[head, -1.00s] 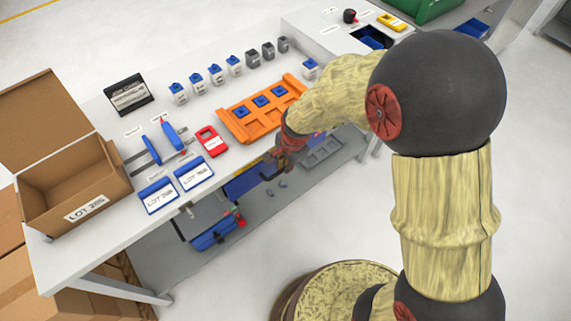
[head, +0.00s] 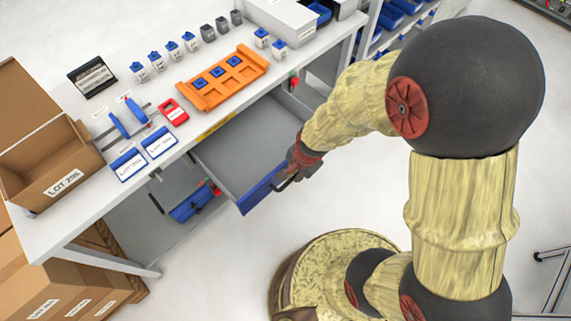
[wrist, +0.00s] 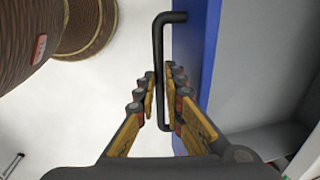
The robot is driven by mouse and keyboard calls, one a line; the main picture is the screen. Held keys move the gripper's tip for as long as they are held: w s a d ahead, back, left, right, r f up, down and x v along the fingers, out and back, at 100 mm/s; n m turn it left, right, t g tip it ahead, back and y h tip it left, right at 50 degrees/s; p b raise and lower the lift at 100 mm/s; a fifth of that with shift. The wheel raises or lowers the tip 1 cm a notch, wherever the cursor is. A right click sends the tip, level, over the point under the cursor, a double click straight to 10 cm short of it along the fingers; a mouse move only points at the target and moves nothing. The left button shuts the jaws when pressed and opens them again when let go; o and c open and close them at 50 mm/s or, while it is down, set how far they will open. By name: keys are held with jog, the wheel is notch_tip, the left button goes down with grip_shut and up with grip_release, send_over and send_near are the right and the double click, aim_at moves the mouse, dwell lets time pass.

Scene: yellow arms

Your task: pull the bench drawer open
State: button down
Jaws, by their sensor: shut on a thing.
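The bench drawer (head: 225,150) is pulled out from under the bench top in the head view. It has a grey inside and a blue front (head: 262,190). In the wrist view the blue front (wrist: 205,50) stands upright, with a black bar handle (wrist: 160,55) on it. My gripper (head: 290,178) is at the drawer front in the head view. In the wrist view my gripper (wrist: 161,92) has its fingers on either side of the handle and is shut on it. The drawer's visible inside looks empty.
The bench top (head: 75,205) bears an orange tray (head: 222,78) with blue pieces, several small bottles, a red-framed item (head: 173,111) and an open cardboard box (head: 50,165). Blue bins (head: 190,203) sit below the bench. The floor in front of the drawer is clear.

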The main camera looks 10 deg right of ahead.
jog(key=shift+s+d, duration=0.25)
jog(key=shift+s, duration=0.15)
jog(key=c, duration=2.2)
grip_release()
jog(key=shift+o, duration=0.2)
notch_tip(320, 180, up, 12)
jog(key=s+d, duration=0.1)
jog(key=shift+s, duration=0.4)
jog(key=shift+d+f, duration=0.1)
